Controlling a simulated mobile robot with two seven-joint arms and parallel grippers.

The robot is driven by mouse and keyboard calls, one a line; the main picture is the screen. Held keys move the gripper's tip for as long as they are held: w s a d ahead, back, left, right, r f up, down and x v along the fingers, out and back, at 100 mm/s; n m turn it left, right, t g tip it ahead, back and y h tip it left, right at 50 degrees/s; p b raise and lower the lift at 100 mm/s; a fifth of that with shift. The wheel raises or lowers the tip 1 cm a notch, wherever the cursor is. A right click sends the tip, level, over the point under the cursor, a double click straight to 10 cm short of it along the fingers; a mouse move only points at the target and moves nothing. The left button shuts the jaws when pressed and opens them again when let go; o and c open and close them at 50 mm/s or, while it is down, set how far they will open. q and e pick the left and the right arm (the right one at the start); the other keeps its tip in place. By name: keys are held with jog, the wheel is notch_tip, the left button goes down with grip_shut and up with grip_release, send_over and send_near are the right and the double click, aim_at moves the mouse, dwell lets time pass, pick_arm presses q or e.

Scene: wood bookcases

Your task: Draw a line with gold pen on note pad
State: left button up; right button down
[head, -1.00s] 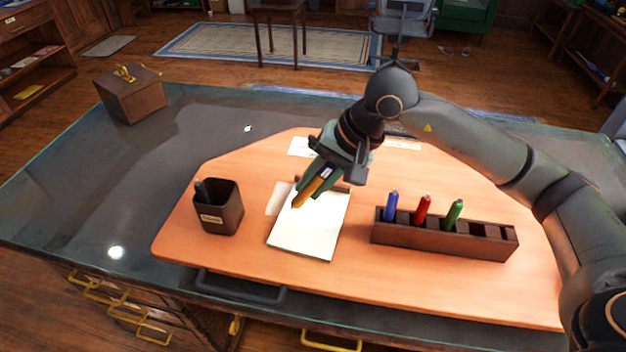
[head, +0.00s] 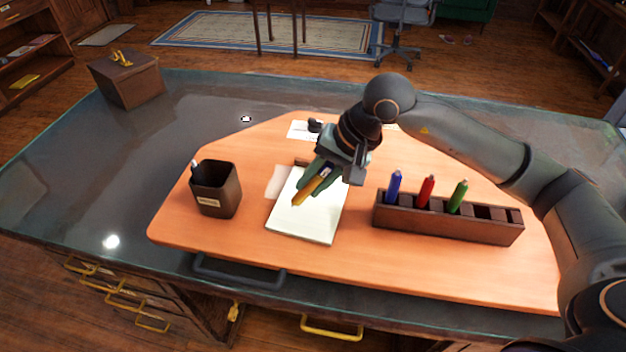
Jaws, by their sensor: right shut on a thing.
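The note pad (head: 308,222) is a white pad lying on the orange-brown desk board, near its middle. My right gripper (head: 314,184) is over the upper part of the pad, shut on the gold pen (head: 302,196). The pen is tilted, its lower end pointing down and left over the pad. I cannot tell whether the pen tip touches the paper. No drawn line is visible on the pad. My left gripper is not in view.
A brown pen rack (head: 450,219) holding blue, red and green pens stands right of the pad. A dark pen cup (head: 218,190) stands left. A wooden box (head: 128,80) sits at the far left of the glassy desk top (head: 110,160). Loose papers lie near the pad.

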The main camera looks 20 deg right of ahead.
aim_at(332, 217)
jog(key=shift+f+b, duration=0.3)
jog(key=shift+b, duration=0.05)
dwell(0.5)
jog(key=shift+s+d, duration=0.1)
jog(key=shift+d, duration=0.1)
jog(key=shift+s+d+b, duration=0.35)
jog(key=shift+b, duration=0.1)
jog(key=shift+s+d, duration=0.1)
jog(key=shift+d, duration=0.05)
jog(key=shift+s+d+f+b, duration=0.1)
jog(key=shift+s+d+b, duration=0.3)
jog(key=shift+b, duration=0.15)
jog(key=shift+d, duration=0.1)
jog(key=shift+s+d+b, duration=0.25)
jog(key=shift+b, duration=0.1)
jog(key=shift+s+d, duration=0.15)
jog(key=shift+d, duration=0.05)
